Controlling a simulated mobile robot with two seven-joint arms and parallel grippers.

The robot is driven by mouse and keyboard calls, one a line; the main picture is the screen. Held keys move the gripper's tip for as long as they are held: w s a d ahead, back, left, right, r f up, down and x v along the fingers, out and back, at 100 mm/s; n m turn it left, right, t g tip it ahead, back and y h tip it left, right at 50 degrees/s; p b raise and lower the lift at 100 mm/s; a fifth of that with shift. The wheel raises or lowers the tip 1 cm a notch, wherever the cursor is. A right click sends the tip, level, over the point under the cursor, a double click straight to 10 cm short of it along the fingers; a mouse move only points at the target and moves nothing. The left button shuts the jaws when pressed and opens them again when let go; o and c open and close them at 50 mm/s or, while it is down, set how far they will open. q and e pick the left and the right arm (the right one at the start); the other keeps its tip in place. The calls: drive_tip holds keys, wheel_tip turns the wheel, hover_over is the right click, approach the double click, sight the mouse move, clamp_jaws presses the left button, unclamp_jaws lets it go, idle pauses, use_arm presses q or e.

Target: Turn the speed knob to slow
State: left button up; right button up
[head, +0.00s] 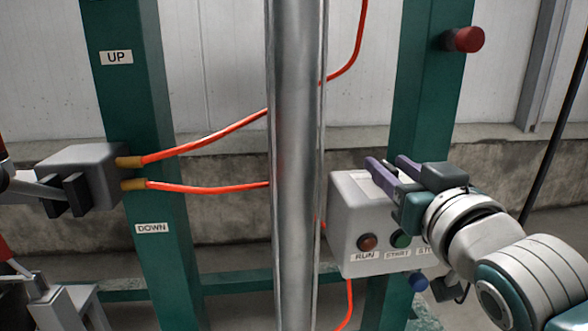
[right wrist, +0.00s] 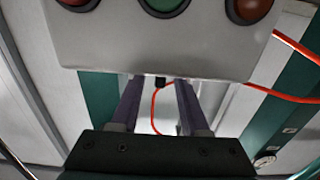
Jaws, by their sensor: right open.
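A pale control box (head: 352,215) hangs on the right green post, with a red button (head: 367,242) over RUN and a green button (head: 401,239) over START. My right gripper (head: 388,166) is open at the top of the box, its two purple fingers reaching over the upper edge. In the right wrist view the fingers (right wrist: 155,105) spread beside a small black piece (right wrist: 160,82) at the box's edge. I cannot tell whether that piece is the speed knob, and no speed label shows. My left gripper is not clearly visible.
A steel pole (head: 296,170) stands left of the box. Orange hoses (head: 205,189) run behind it from a grey box (head: 85,175) on the left green post. UP and DOWN signs mark that post. A red knob (head: 463,39) sits high on the right post.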

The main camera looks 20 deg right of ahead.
drive_tip(key=shift+w+d, duration=0.1)
drive_tip(key=shift+w, duration=0.5)
clamp_jaws()
